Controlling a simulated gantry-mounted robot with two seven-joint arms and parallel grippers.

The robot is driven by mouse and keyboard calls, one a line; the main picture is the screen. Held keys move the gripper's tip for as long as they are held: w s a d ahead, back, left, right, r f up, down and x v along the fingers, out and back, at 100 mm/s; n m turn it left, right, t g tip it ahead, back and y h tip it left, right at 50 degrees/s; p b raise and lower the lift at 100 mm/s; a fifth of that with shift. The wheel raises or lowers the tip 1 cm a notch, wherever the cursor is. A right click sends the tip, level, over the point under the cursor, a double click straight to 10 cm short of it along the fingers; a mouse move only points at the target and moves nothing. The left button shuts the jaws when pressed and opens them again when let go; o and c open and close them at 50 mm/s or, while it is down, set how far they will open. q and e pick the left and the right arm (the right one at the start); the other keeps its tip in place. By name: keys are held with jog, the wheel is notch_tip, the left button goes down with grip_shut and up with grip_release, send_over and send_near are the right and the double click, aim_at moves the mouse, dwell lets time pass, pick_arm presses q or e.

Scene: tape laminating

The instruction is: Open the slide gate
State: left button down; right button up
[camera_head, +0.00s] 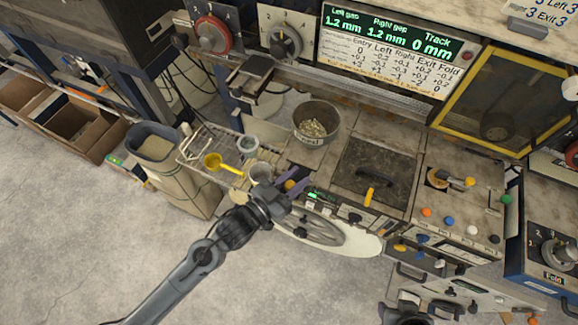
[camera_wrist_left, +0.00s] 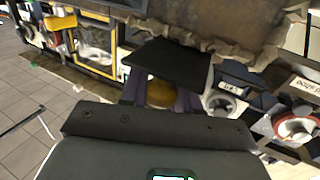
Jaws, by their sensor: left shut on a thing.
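My left gripper (camera_head: 292,188) reaches in from the lower left to the front of the machine, beside the metal cup (camera_head: 261,172). In the left wrist view its purple fingers (camera_wrist_left: 160,94) are shut on a rounded yellow knob (camera_wrist_left: 161,93). A dark flat plate (camera_wrist_left: 172,66) shows just beyond the knob; I cannot tell whether the two are joined. The yellow knob (camera_head: 290,185) is mostly hidden by the fingers in the head view. No part is clearly marked as the slide gate, and its position cannot be read. My right gripper's fingers are not seen.
A metal bowl of pellets (camera_head: 315,122) stands behind the gripper. A wire rack (camera_head: 205,142) with a yellow scoop (camera_head: 222,166) is to its left. A dark hatch with a yellow handle (camera_head: 371,190) is to the right.

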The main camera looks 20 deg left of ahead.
pick_arm(q)
jog(key=shift+w+r, duration=0.15)
jog(key=shift+r, duration=0.1)
jog(key=c, duration=0.9)
grip_release()
jog(key=shift+o, duration=0.2)
jog(key=shift+f, duration=0.1)
jog(key=shift+s+a+f, duration=0.1)
jog(key=shift+s+a, duration=0.05)
jog(key=shift+s, duration=0.1)
jog(key=b+v, duration=0.1)
jog(key=v, duration=0.9)
